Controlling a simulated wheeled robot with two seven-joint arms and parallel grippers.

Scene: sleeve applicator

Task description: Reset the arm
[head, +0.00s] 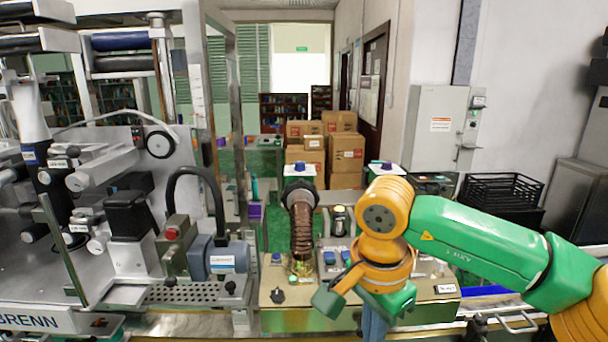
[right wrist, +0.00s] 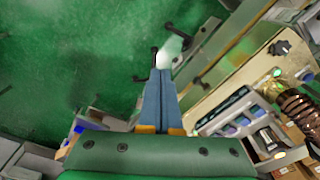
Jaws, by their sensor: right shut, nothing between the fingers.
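My right arm (head: 480,240), green and orange, comes in from the right in the head view and is bent at an orange joint. My right gripper (head: 374,326) points down at the front edge of the machine's control panel (head: 446,289), and its tips are cut off by the picture's bottom edge. In the right wrist view its blue fingers (right wrist: 158,76) lie together, shut and empty, over the green floor (right wrist: 70,60). The fingers appear apart from the panel, which lies to their right there. My left gripper is not in view.
The sleeve machine (head: 130,230) fills the left side. A brown ribbed hose (head: 302,228) stands on the panel. Cardboard boxes (head: 346,152) are stacked behind. A grey cabinet (head: 436,130) and black crates (head: 500,188) stand at the right. A metal handle (head: 518,322) sits low at the right.

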